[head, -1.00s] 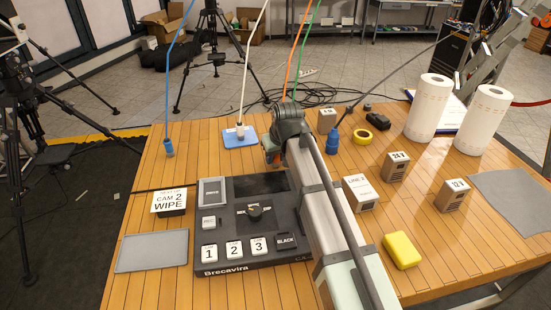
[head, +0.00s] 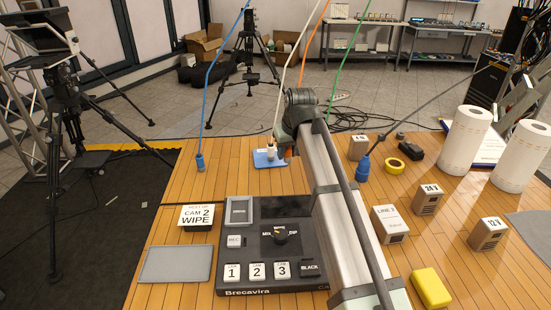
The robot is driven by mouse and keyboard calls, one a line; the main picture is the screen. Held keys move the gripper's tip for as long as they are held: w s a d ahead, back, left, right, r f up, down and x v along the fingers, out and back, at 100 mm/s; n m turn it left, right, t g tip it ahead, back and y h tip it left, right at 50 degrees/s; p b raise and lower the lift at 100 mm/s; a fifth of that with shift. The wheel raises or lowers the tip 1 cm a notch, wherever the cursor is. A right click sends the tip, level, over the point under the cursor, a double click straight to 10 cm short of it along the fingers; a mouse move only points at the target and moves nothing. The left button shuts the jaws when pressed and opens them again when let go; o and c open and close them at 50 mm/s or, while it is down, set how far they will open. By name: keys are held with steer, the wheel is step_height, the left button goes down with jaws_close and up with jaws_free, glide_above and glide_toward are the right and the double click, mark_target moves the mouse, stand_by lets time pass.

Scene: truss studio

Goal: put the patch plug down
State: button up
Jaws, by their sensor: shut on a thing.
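An orange cable (head: 312,45) hangs from above and runs down behind my arm to my gripper (head: 281,153). The gripper is shut on the patch plug at the end of this cable. The plug is hidden by the gripper and arm, and so are the fingertips. The gripper is beyond the black switcher panel (head: 250,291), close to the right side of a white plug (head: 267,147) on a white cable. That white plug stands at a blue card (head: 261,161). I cannot tell whether my gripper touches either.
A blue plug (head: 200,163) hangs at left and a larger blue connector (head: 363,165) is at right. A green cable (head: 350,50) hangs behind my arm. Small boxes, yellow tape (head: 395,166) and paper rolls (head: 463,140) stand right. Bare wooden table (head: 225,180) lies left of the gripper.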

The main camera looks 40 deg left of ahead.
steer(key=w+a+r, duration=0.1)
steer(key=w+a, duration=0.3)
steer(key=a, duration=0.4)
steer(key=w+a+r, duration=0.1)
steer(key=w+a, duration=0.3)
steer(key=a, duration=0.3)
steer(key=shift+w+a+f, duration=0.1)
steer(key=shift+a+f, duration=0.05)
steer(key=shift+f, duration=2.35)
steer(key=shift+w+a+f, duration=0.1)
steer(key=shift+f, duration=2.35)
steer(key=shift+f, duration=0.15)
steer(key=o, duration=1.1)
steer(key=shift+c, duration=0.2)
steer(key=v, duration=1.2)
steer(key=shift+s, duration=0.25)
